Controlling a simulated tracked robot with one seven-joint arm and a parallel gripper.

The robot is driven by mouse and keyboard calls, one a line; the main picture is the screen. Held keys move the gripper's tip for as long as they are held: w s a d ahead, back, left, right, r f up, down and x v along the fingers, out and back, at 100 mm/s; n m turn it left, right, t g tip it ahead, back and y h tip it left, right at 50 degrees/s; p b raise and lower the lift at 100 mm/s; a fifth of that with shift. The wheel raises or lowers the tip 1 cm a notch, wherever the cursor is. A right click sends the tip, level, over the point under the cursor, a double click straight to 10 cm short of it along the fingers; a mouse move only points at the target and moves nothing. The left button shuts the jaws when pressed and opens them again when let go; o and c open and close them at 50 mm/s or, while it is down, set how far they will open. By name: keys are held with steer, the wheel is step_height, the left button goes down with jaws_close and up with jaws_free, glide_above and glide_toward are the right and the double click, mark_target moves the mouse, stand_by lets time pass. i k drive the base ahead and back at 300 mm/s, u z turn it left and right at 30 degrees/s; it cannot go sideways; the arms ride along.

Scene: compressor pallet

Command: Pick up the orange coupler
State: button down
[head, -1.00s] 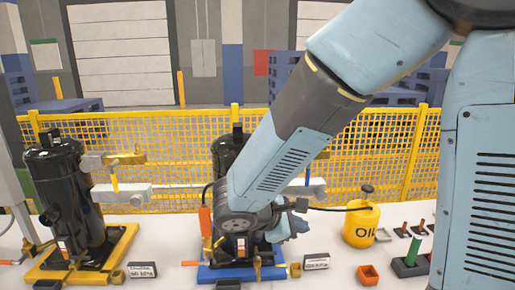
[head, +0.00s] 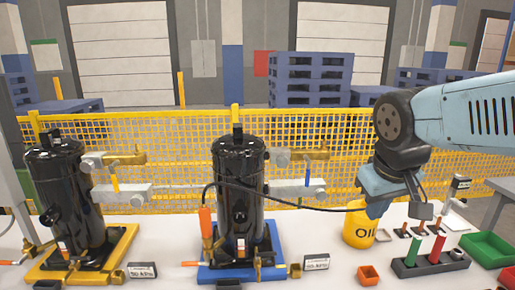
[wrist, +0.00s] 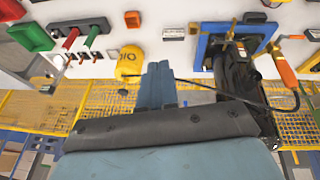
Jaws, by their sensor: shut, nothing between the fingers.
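The orange coupler (head: 206,224) stands upright on the front left of the middle black compressor (head: 238,180), with a black hose (head: 285,200) at its top. In the wrist view the orange coupler (wrist: 285,72) is at the right, beside the compressor. My gripper (head: 377,209) is shut and empty, well to the coupler's right, in front of the yellow oil can (head: 359,232) and hiding part of it. In the wrist view my gripper (wrist: 158,68) shows two blue fingers together, between the oil can and the compressor. The hose passes close to the gripper; I cannot tell whether they touch.
A second black compressor (head: 65,195) stands on a yellow base at the left. A small orange bin (head: 368,275), a green tray (head: 488,249) and a rack with red and green handles (head: 430,264) occupy the right. A yellow mesh fence (head: 180,150) runs behind.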

mark_target(204, 211)
steer(key=z, duration=0.55)
steer(key=k, duration=1.1)
steer(key=u, duration=0.8)
steer(key=i, duration=1)
steer(key=z, duration=0.05)
